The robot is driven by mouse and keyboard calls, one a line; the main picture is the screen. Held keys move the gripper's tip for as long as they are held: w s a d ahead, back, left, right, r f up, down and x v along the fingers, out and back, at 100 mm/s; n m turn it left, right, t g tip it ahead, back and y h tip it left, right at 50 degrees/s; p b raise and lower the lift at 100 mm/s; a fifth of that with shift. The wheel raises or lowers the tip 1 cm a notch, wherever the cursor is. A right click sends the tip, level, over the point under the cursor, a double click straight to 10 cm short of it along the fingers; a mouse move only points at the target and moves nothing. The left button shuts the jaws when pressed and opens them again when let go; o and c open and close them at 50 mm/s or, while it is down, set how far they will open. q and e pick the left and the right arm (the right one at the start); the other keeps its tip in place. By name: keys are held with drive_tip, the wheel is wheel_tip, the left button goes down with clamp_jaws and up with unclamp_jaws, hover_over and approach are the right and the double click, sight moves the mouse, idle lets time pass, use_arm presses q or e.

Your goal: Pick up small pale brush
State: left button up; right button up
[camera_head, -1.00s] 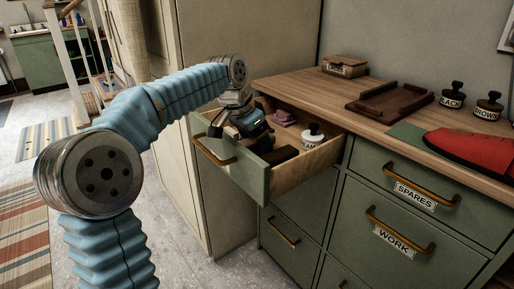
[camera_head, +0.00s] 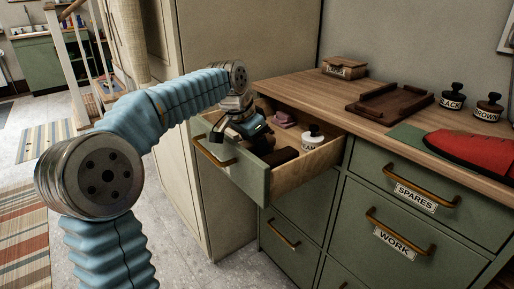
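My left gripper (camera_head: 243,134) is inside the open drawer (camera_head: 231,177), low near its front left part. Its fingertips are small and dark, and I cannot tell whether they are open or shut or hold anything. I cannot make out a small pale brush; the gripper hides part of the drawer's inside. A dark brown block or brush (camera_head: 281,156) lies just right of the gripper, near the drawer front. My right gripper is not in view.
In the drawer are a pink block (camera_head: 284,118) and a pale jar with a black top (camera_head: 313,138). The wooden bench top (camera_head: 310,92) bears a brown tray (camera_head: 388,103), a small box (camera_head: 345,68), two dark jars and a red shoe (camera_head: 468,145). A tall cabinet stands behind the drawer.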

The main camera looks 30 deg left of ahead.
use_arm(q)
drive_tip(key=c, duration=0.4)
drive_tip(key=shift+r, duration=0.1)
drive_tip(key=shift+r, duration=0.35)
wheel_tip(320, 180, up, 3)
drive_tip(key=shift+f+p, duration=0.1)
drive_tip(key=shift+p, duration=0.45)
drive_tip(key=s+d+r, duration=0.2)
drive_tip(key=s+r, duration=0.1)
drive_tip(key=s+d+r, duration=0.3)
drive_tip(key=s, duration=0.1)
drive_tip(key=s+d+r, duration=0.3)
drive_tip(key=s, duration=0.1)
drive_tip(key=shift+d+r, duration=0.25)
drive_tip(key=shift+r, duration=0.1)
